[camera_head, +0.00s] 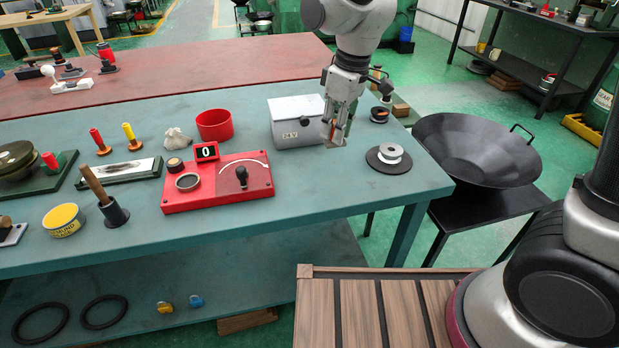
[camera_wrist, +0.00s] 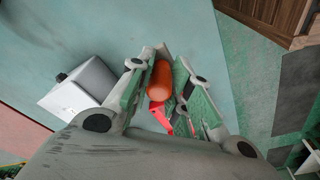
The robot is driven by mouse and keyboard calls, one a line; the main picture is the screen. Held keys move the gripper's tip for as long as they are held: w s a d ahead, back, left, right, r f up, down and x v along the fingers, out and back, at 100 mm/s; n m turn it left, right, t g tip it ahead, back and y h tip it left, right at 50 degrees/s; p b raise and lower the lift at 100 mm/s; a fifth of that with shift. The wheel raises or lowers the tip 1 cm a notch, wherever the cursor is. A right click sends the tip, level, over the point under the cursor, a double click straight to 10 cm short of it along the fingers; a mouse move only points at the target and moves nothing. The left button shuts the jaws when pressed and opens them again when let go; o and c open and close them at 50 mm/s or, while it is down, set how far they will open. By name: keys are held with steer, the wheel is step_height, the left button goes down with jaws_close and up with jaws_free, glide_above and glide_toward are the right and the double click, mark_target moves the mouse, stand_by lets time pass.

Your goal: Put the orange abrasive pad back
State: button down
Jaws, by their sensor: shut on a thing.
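My gripper (camera_head: 337,132) is above the right part of the green-topped table, just right of the grey box, pointing down. In the wrist view its two fingers (camera_wrist: 160,85) are closed on the orange abrasive pad (camera_wrist: 160,80), which shows as a rounded orange block between them. A small red piece (camera_wrist: 184,124) shows beside the pad; I cannot tell what it belongs to. In the head view the fingers hide most of the pad. I cannot tell whether the pad touches the table.
The grey box (camera_head: 297,110) stands close left of my gripper, and a black disc with a white spool (camera_head: 389,158) lies to its right. A red device (camera_head: 217,183) and a red bowl (camera_head: 214,125) are further left. A large black pan (camera_head: 470,150) stands beyond the table's right edge.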

steer(key=f, duration=0.5)
steer(key=shift+a+f, duration=0.25)
steer(key=shift+f, duration=2.25)
steer(key=c, duration=1.3)
jaws_free()
steer(key=shift+f, duration=0.1)
